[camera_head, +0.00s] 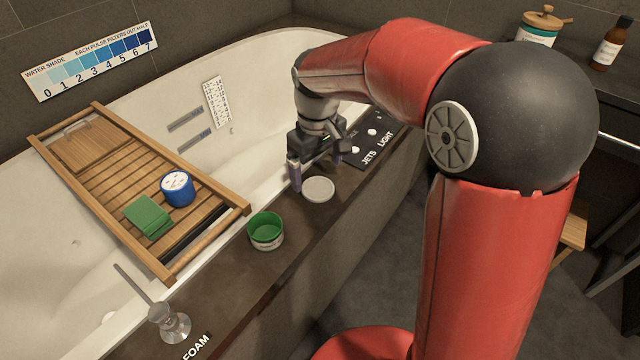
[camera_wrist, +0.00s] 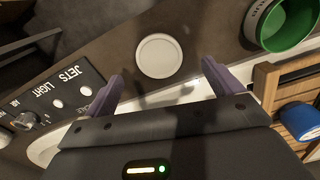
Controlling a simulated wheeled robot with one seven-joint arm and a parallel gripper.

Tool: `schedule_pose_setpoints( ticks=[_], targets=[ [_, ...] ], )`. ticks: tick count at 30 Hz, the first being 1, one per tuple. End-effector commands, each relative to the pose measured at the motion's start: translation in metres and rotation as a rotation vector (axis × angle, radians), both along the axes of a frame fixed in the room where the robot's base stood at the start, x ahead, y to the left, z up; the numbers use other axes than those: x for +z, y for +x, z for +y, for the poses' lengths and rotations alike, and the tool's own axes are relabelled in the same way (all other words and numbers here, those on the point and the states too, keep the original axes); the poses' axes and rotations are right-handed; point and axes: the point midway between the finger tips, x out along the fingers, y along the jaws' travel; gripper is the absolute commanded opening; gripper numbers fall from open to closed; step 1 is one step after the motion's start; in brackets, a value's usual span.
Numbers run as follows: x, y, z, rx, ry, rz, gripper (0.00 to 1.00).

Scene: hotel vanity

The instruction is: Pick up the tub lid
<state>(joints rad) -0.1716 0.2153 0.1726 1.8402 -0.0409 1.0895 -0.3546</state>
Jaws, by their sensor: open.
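The tub lid (camera_head: 318,189) is a flat, pale round disc lying on the dark ledge of the bathtub. It also shows in the wrist view (camera_wrist: 159,56), beyond my fingertips and roughly centred between them. My gripper (camera_head: 316,173) is open and empty, pointing down close to the lid at its far side. In the wrist view its two purple fingers (camera_wrist: 160,75) stand apart, and neither visibly touches the lid. A green open tub (camera_head: 266,231) with a white label stands on the ledge nearer the camera. It also shows at the top right of the wrist view (camera_wrist: 288,22).
A JETS/LIGHT control panel (camera_head: 372,140) lies on the ledge beyond the lid. A wooden bath tray (camera_head: 95,165) spans the bathtub (camera_head: 225,75), bearing a blue round container (camera_head: 177,189) and a green block (camera_head: 148,216). A metal tap (camera_head: 168,322) stands at the near end. The ledge between lid and tub is clear.

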Motion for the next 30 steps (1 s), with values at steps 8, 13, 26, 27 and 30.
schedule_pose_setpoints(
  ticks=[8,13,26,27,30],
  targets=[
    [-0.04,-0.001,-0.003,-0.001,-0.001,0.003,0.92],
    [-0.044,-0.001,-0.003,-0.001,0.0,-0.001,0.92],
    [-0.046,-0.001,-0.003,-0.001,0.001,-0.001,0.92],
    [-0.047,-0.001,-0.003,-0.001,0.001,-0.001,0.92],
    [-0.047,-0.001,-0.003,-0.002,0.001,-0.001,0.81]
  ],
)
